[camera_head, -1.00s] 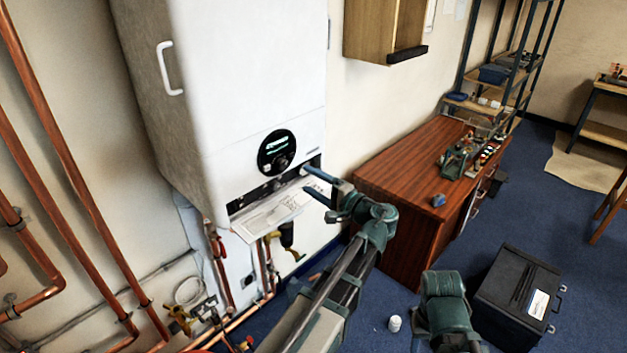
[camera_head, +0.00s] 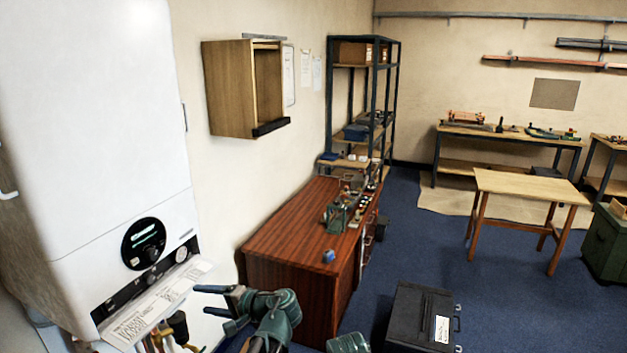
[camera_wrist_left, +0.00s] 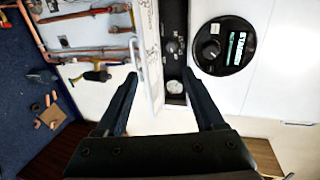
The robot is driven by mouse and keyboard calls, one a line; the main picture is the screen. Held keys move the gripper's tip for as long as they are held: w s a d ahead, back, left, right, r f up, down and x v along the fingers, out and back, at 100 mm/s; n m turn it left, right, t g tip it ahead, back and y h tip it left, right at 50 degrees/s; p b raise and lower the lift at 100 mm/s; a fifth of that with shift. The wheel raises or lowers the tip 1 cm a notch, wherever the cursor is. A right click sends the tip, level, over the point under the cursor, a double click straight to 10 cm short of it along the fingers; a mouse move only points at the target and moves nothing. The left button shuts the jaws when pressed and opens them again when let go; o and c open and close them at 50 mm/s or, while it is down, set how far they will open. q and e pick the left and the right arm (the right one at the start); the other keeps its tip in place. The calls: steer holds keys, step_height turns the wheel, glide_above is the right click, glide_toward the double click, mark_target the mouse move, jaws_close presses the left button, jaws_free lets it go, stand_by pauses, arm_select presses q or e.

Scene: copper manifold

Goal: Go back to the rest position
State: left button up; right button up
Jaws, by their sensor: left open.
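My left gripper (camera_head: 222,308) is open and empty, at the lower left of the head view. It points at the white boiler (camera_head: 95,120), near the boiler's lower right edge, with a visible gap in front of its fingers. In the left wrist view its two dark fingers (camera_wrist_left: 163,95) stand apart with nothing between them. Beyond them are the boiler's control strip (camera_wrist_left: 174,50), the round display dial (camera_wrist_left: 222,46) and the lowered flap with printed paper (camera_head: 155,305). A green part of my other arm shows at the bottom of the head view; the right gripper is not visible.
A reddish wooden cabinet (camera_head: 280,245) stands right of the gripper. A black case (camera_head: 415,318) sits on the blue floor. A wooden table (camera_head: 530,188), workbench (camera_head: 500,137) and shelf rack (camera_head: 362,60) stand farther back. Copper pipes (camera_wrist_left: 92,50) run below the boiler.

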arm_select(q)
steer(key=s+d+f+g+h+b, duration=0.1)
steer(key=s+d+f+h, duration=0.3)
steer(key=f, duration=0.4)
steer(key=s+d+f+g+h+b, duration=0.1)
steer(key=s+d+f+h+b, duration=0.2)
steer(key=d+f, duration=0.35)
steer(key=s+d+f+g+h, duration=0.1)
steer(key=s+d+f+h, duration=0.2)
steer(key=s+d+f, duration=0.1)
steer(key=s+d+f+g+h+b, duration=0.1)
steer(key=s+d+f+g+h, duration=0.1)
steer(key=s+d, duration=0.4)
steer(key=d+f+h, duration=0.1)
steer(key=d, duration=0.2)
steer(key=shift+s+f, duration=0.3)
steer(key=shift+f, duration=0.1)
